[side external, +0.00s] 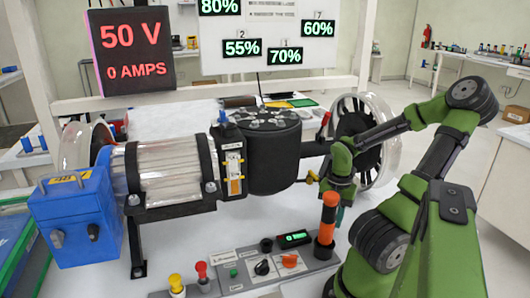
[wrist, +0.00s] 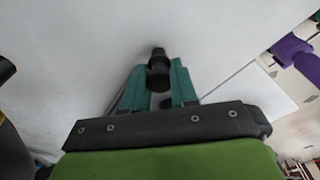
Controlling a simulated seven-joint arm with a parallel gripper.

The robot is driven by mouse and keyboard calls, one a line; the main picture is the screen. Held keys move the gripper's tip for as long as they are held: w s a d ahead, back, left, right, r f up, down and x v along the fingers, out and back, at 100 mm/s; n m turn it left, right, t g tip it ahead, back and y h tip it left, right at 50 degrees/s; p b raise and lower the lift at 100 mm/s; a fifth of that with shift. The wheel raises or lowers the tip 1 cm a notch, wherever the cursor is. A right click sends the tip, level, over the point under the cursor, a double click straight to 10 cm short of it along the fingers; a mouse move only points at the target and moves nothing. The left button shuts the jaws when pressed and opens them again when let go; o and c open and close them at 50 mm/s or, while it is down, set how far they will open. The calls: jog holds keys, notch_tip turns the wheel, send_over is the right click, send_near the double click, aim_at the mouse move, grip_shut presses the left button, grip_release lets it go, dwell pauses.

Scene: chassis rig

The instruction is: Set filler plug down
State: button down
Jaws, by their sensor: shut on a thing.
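The filler plug, a small black stepped cylinder (wrist: 159,72), is between the teal fingers of my gripper (wrist: 160,80) in the wrist view. My gripper is shut on it, and its narrower end points away from the wrist. In the side external view my gripper (side external: 340,214) points down over the white table, right of the black cylindrical tank (side external: 270,150). An orange and black post partly hides its fingers, and I cannot make out the plug there. Whether the plug touches the table cannot be told.
The orange and black post (side external: 327,222) stands close to my gripper. A control panel (side external: 250,270) with knobs lies in front. The clear-cased wheel (side external: 365,140) is behind my arm. A purple object (wrist: 295,55) is at right in the wrist view. White table around the plug looks bare.

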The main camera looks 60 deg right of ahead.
jog(key=shift+f, duration=0.15)
jog(key=c, duration=0.9)
grip_release()
